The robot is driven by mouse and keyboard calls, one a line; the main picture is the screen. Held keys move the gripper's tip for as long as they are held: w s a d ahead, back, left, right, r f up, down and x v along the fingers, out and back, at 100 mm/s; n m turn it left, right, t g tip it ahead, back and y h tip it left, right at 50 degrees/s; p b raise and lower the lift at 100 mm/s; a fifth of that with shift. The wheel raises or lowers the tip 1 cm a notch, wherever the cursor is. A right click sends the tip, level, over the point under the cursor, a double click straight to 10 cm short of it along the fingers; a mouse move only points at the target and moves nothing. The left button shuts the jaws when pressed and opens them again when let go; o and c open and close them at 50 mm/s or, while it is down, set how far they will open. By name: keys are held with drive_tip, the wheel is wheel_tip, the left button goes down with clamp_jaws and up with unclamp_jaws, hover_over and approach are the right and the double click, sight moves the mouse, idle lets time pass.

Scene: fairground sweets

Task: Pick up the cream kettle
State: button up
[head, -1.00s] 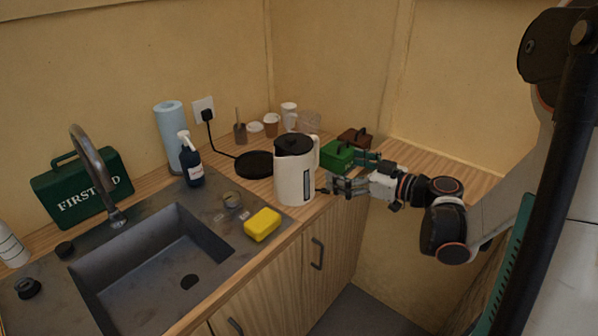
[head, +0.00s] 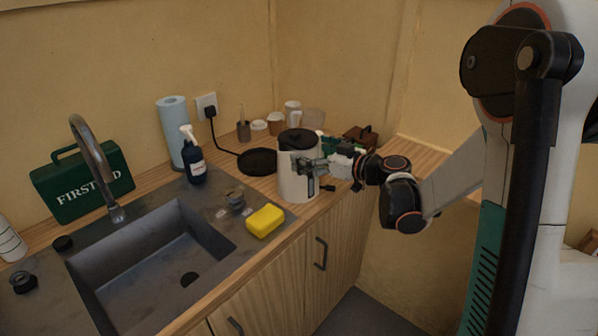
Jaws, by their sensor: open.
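The cream kettle (head: 291,184) stands upright on the wooden counter, with a black lid (head: 298,139) on top. Its dark water window and its handle are now mostly hidden behind my gripper. My gripper (head: 309,170) is open at the kettle's right side, with its fingers in front of the kettle's upper body. I cannot tell whether the fingers touch the kettle or have the handle between them.
A black round base (head: 257,161) with a cord lies behind the kettle. A yellow sponge (head: 265,220) is at the front left, by the sink (head: 150,262). A spray bottle (head: 194,160), cups (head: 276,123) and a brown box (head: 360,137) stand farther back.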

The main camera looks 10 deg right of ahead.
drive_tip(key=shift+w+a+f, duration=0.1)
drive_tip(key=shift+w+a, duration=0.2)
drive_tip(key=shift+w, duration=0.05)
drive_tip(key=c, duration=1.8)
drive_tip(key=shift+r, duration=0.3)
